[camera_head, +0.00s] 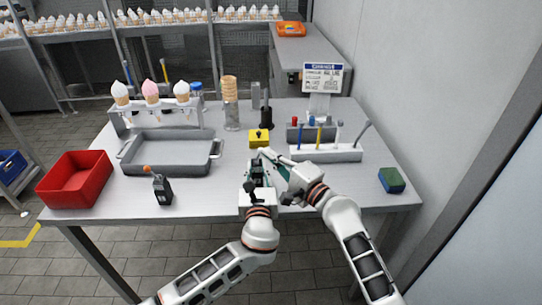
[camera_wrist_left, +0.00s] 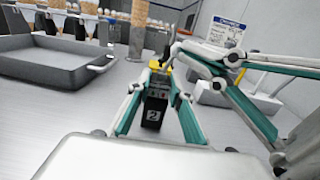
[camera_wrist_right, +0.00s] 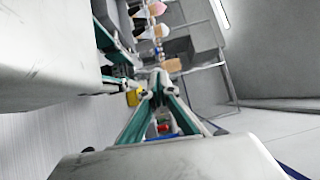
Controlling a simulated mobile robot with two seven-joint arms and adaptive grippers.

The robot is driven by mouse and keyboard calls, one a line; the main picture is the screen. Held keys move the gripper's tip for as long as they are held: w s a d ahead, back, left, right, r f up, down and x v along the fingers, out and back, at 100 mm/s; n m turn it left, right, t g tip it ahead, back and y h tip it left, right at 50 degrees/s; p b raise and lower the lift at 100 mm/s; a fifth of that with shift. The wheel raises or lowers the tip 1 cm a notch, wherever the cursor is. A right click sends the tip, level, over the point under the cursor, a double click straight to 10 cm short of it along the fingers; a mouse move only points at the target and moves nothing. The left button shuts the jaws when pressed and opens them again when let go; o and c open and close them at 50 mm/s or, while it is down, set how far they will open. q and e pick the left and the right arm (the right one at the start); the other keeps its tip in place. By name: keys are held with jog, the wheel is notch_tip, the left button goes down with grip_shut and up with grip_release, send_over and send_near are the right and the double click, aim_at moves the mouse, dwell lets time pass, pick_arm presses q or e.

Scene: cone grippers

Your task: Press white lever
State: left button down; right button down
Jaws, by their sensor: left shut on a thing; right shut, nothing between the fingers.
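My left gripper (camera_head: 257,178) is shut on a black box marked "2" (camera_wrist_left: 154,108), held upright above the table's front middle. My right gripper (camera_head: 268,156) is shut and empty, reaching in from the right. Its closed fingertips are close to the top of the black box; I cannot tell whether they touch it. In the right wrist view the fingers of my right gripper (camera_wrist_right: 156,82) meet at their tips. No white lever shows clearly on the black box; its top is partly hidden by the right fingers. A white-topped stick (camera_head: 337,131) stands in the white rack (camera_head: 330,154).
A yellow block with a black knob (camera_head: 259,140) sits just behind the grippers. A grey tray (camera_head: 170,166), a red bin (camera_head: 75,178) and a black device with an orange tip (camera_head: 162,190) are to the left. A green-blue block (camera_head: 392,181) lies at right.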

aim_at(260, 151)
jog(key=shift+a+r+n+g+h, duration=0.3)
jog(key=shift+n+g, duration=0.1)
jog(key=shift+n, duration=0.2)
jog(key=shift+a+r+n+g+h, duration=0.2)
jog(key=shift+a+n+g+h, duration=0.15)
jog(key=shift+n, duration=0.25)
dwell(0.5)
jog(key=shift+w+r+n+h, duration=0.1)
jog(key=shift+n+h, duration=0.15)
jog(key=shift+n, duration=0.05)
jog(key=shift+a+r, duration=0.2)
jog(key=shift+a, duration=0.6)
dwell(0.5)
jog(key=r+v, duration=0.2)
jog(key=v, duration=0.8)
jog(key=shift+a, duration=0.4)
pick_arm(q)
jog(key=c, duration=1.7)
grip_release()
